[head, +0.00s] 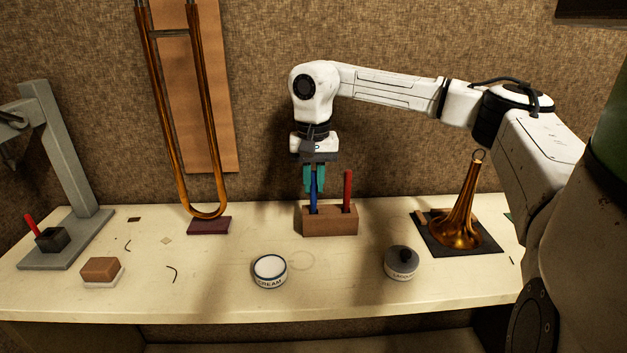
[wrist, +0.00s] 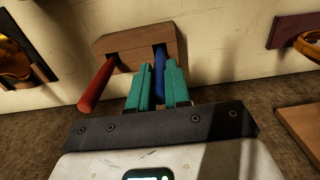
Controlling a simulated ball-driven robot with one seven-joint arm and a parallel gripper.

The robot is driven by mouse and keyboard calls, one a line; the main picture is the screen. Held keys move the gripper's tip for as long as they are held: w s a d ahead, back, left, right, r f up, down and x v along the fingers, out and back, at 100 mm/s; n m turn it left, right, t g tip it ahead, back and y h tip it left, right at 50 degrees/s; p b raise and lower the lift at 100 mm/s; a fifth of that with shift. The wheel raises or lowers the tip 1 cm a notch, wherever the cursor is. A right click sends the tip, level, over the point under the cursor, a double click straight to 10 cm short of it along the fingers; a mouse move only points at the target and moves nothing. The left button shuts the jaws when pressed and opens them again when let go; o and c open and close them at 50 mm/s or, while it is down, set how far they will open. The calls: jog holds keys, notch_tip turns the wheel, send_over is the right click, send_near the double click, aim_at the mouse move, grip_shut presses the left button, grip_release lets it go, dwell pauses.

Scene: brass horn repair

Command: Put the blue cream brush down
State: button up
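The blue cream brush (head: 314,198) stands upright with its lower end in the wooden block (head: 330,225). It also shows in the wrist view (wrist: 159,62), running from the block (wrist: 140,42) up between my teal fingers. My gripper (head: 314,180) points down over the block's left part. Its fingers (wrist: 159,80) lie close on both sides of the blue handle, with no clear gap, and appear shut on it. The red brush (head: 347,190) stands upright in the block's right part, clear of my fingers. The brush ends inside the block are hidden.
A brass bell (head: 465,220) on a dark mat is to the right. A brass slide (head: 208,190) stands to the left. The bench between is mostly clear.

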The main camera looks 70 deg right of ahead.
jog(key=o, duration=0.4)
jog(key=shift+r, duration=0.1)
notch_tip(320, 180, up, 12)
jog(key=shift+r, duration=0.1)
dwell(0.4)
dwell(0.6)
